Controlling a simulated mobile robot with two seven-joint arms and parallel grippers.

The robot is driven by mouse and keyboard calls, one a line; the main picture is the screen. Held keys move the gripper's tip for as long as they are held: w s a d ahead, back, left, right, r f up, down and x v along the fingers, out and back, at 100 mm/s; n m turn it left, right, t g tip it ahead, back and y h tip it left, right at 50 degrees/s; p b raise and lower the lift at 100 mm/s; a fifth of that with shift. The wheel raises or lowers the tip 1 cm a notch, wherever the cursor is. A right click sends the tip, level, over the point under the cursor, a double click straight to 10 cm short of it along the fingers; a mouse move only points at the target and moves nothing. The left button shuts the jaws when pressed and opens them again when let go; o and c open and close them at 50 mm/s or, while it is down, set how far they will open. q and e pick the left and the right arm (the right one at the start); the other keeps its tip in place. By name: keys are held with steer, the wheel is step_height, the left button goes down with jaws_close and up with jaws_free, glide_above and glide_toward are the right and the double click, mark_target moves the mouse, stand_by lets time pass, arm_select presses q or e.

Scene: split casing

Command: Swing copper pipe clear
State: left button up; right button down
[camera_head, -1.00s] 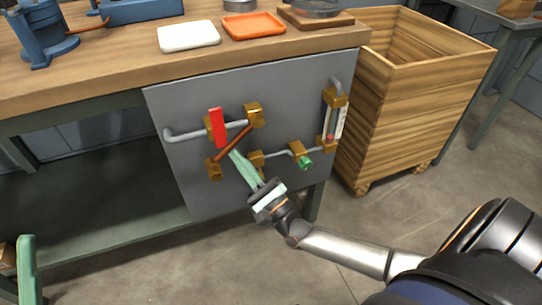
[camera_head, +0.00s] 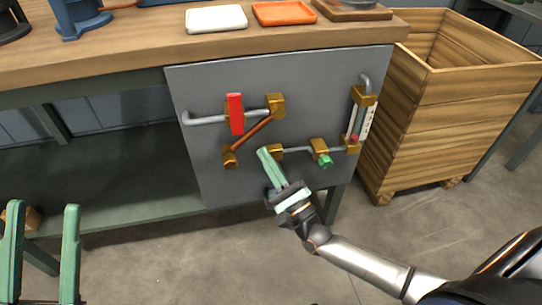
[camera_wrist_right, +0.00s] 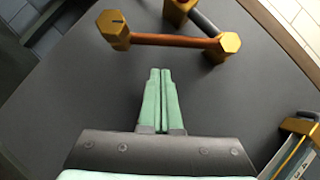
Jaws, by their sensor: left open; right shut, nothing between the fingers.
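The copper pipe (camera_head: 254,133) runs diagonally on the grey panel (camera_head: 210,165), between a lower-left brass fitting (camera_head: 229,157) and an upper-right brass fitting (camera_head: 275,105). In the right wrist view the copper pipe (camera_wrist_right: 175,40) lies across the picture beyond my fingertips. My right gripper (camera_head: 264,152) is shut and empty, just below the pipe, with a visible gap to it in the wrist view (camera_wrist_right: 160,72). A red lever (camera_head: 235,113) stands upright on the grey pipe by the copper pipe. My left gripper (camera_head: 42,207) is open and empty at the lower left, away from the panel.
A green valve knob (camera_head: 325,161) sits low on the panel. A gauge tube (camera_head: 359,120) is at its right edge. A wooden crate (camera_head: 455,105) stands right of the bench. The bench top (camera_head: 120,55) carries a white tray (camera_head: 215,18) and an orange tray (camera_head: 284,13).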

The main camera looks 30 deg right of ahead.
arm_select(q)
steer(key=shift+s+d+r+p, duration=0.25)
steer(key=shift+r+p, duration=0.25)
steer(key=shift+p, duration=0.15)
arm_select(e)
steer(key=v, duration=1)
steer(key=shift+s+d+f, duration=0.2)
